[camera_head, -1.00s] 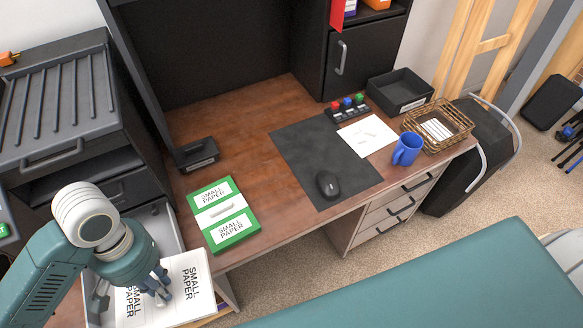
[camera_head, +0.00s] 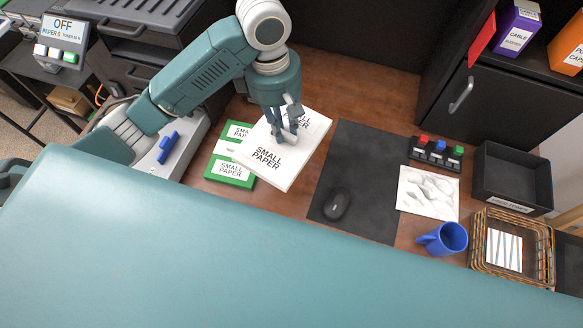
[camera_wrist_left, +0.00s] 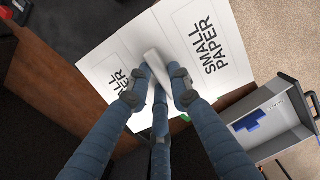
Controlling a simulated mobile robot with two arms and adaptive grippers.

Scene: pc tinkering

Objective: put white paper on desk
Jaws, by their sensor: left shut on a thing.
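The white paper pack (camera_head: 272,160), printed "SMALL PAPER", is over the left part of the wooden desk (camera_head: 373,98). My left gripper (camera_head: 286,136) is shut on its white middle handle, and the fingers also close on it in the left wrist view (camera_wrist_left: 157,70). The pack looks tilted and partly covers a green "SMALL PAPER" pack (camera_head: 231,180) lying on the desk. I cannot tell whether the white pack touches the desk or the green pack. My right gripper is not in view.
A dark mat (camera_head: 366,170) with a black mouse (camera_head: 336,204) lies right of the pack. Further right are a sheet with a drawing (camera_head: 428,193), a button box (camera_head: 435,153), a blue mug (camera_head: 444,239), a black tray (camera_head: 512,178) and a wicker basket (camera_head: 481,262).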

